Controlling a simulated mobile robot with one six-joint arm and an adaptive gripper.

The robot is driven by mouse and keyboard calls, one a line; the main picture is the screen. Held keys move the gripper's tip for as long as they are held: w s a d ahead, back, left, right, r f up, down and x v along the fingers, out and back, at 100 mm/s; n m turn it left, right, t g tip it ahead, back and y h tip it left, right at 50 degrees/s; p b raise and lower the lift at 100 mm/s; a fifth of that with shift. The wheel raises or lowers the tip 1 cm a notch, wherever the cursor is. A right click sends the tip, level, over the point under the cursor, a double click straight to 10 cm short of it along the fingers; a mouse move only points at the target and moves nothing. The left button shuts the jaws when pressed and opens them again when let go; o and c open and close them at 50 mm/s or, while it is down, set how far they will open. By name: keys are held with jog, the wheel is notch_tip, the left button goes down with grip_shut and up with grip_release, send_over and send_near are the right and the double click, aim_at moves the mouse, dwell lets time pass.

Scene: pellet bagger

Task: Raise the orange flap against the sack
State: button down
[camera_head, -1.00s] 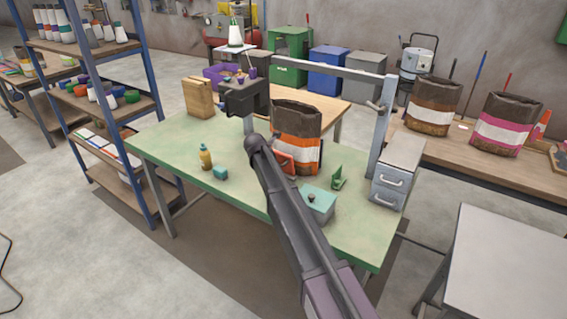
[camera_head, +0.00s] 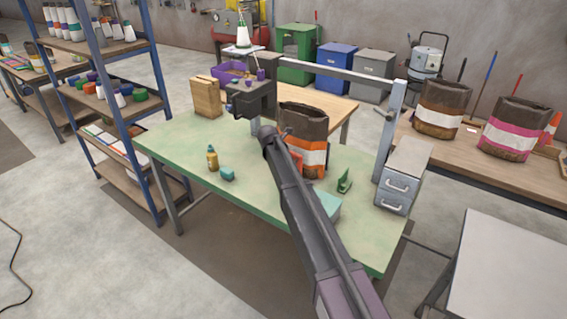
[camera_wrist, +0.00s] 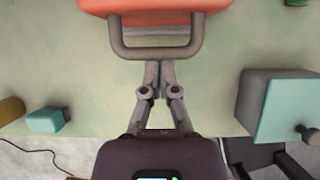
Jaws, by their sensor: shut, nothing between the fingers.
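The orange flap (camera_wrist: 150,8) is at the top of the wrist view, with a grey U-shaped handle (camera_wrist: 155,52) on its near edge. In the head view the flap (camera_head: 297,160) shows partly past my arm, low in front of the sack. The brown sack (camera_head: 305,122) with white and orange bands stands upright on the green table. My gripper (camera_wrist: 158,66) is shut and empty, its fingertips at the handle's bar. I cannot tell whether they touch it or reach under it. My arm hides the gripper in the head view.
The green table (camera_head: 185,142) holds a yellow bottle (camera_head: 212,158), a small teal block (camera_head: 227,174), a green bracket (camera_head: 345,181) and a grey drawer unit (camera_head: 398,180). A teal-faced box (camera_wrist: 290,112) is right of my gripper. A metal frame (camera_head: 390,130) spans the sack.

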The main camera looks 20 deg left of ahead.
dwell(0.3)
jog(key=shift+r, duration=0.2)
jog(key=p+v, duration=0.9)
jog(key=shift+r, duration=0.45)
jog(key=shift+w, duration=0.1)
dwell(0.5)
